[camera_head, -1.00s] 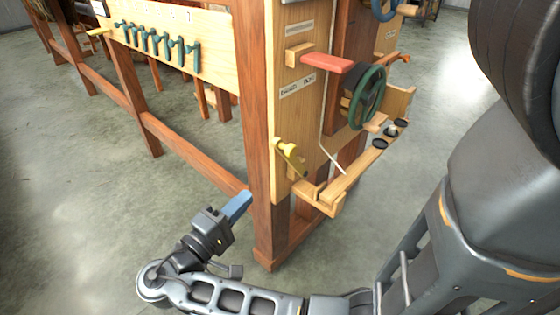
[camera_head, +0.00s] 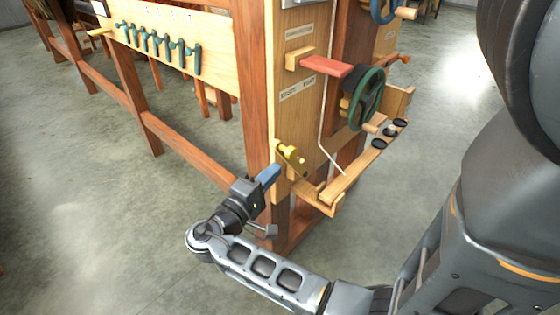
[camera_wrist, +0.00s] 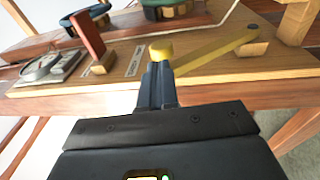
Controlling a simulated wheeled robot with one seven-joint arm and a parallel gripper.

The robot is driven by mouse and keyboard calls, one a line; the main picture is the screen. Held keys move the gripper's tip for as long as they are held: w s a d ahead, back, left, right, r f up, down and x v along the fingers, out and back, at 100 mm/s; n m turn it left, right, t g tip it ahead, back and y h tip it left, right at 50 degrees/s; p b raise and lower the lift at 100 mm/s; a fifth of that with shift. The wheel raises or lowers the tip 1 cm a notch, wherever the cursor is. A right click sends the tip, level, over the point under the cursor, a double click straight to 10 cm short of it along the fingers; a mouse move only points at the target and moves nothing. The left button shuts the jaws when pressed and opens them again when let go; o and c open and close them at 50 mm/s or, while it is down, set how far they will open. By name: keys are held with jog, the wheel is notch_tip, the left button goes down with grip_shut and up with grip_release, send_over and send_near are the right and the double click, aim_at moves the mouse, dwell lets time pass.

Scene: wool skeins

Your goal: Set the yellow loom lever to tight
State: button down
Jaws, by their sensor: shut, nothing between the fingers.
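The yellow loom lever (camera_head: 291,157) is on the lower part of the wooden loom panel (camera_head: 295,115). In the wrist view the lever (camera_wrist: 212,53) is a flat yellow bar, with a round yellow knob (camera_wrist: 161,50) at its end. My gripper (camera_head: 274,168) is shut and empty, its blue fingers beside the lever's knob. In the wrist view the fingertips (camera_wrist: 158,72) reach right up to the knob; I cannot tell whether they touch it. Small printed labels (camera_head: 297,89) sit on the panel above the lever, too small to read.
A red lever (camera_head: 326,64) and a green handwheel (camera_head: 368,98) stick out above and right of the yellow lever. A wooden ledge (camera_head: 350,181) with black discs juts out below. A row of green pegs (camera_head: 158,45) is at upper left. The floor at left is clear.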

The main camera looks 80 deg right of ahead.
aim_at(288, 157)
jog(key=shift+p+x, duration=0.3)
jog(key=shift+x, duration=1.55)
